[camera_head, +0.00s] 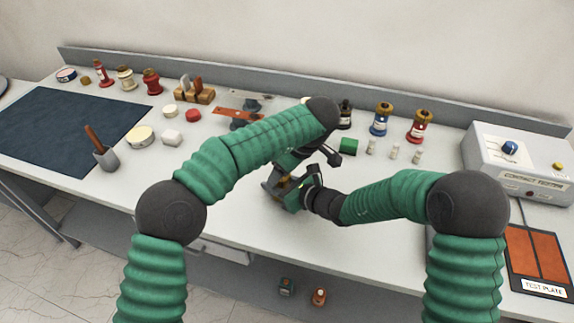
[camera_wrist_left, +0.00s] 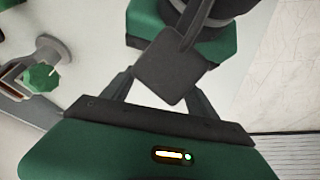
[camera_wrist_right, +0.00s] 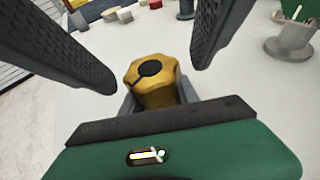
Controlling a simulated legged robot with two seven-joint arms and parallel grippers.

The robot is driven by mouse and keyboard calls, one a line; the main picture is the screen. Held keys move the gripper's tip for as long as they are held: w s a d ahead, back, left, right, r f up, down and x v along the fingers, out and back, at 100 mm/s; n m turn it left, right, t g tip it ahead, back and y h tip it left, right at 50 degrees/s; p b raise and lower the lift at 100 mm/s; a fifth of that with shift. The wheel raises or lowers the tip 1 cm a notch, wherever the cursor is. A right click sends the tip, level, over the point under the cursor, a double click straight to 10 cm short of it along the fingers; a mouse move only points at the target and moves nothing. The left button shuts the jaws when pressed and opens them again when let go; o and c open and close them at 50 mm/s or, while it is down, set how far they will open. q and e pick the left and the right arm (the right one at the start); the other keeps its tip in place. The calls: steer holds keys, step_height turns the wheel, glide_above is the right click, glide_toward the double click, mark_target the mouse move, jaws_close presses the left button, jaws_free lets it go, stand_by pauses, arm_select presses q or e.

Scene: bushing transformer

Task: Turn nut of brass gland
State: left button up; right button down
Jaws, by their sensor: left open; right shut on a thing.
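The brass gland (camera_wrist_right: 160,98), a gold lobed piece with a dark round centre, stands close in front of my right gripper (camera_wrist_right: 155,92) in the right wrist view. My right gripper is shut on it, one grey finger on each side. In the head view only a small gold bit of it shows between the grippers. My left gripper (camera_wrist_left: 158,82) is open; in the left wrist view its fingers lie either side of a dark block on my right arm. Two large dark fingers, seemingly the left gripper's, flank the gland, apart from it, in the right wrist view.
A contact tester (camera_head: 520,160) and a test plate (camera_head: 538,258) stand at the right. A dark mat (camera_head: 65,130) and a brush cup (camera_head: 106,158) lie left.

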arm_select(q)
steer(key=v, duration=1.1)
steer(key=shift+d+r, duration=0.15)
steer(key=shift+d, duration=0.05)
steer(key=shift+c, duration=0.3)
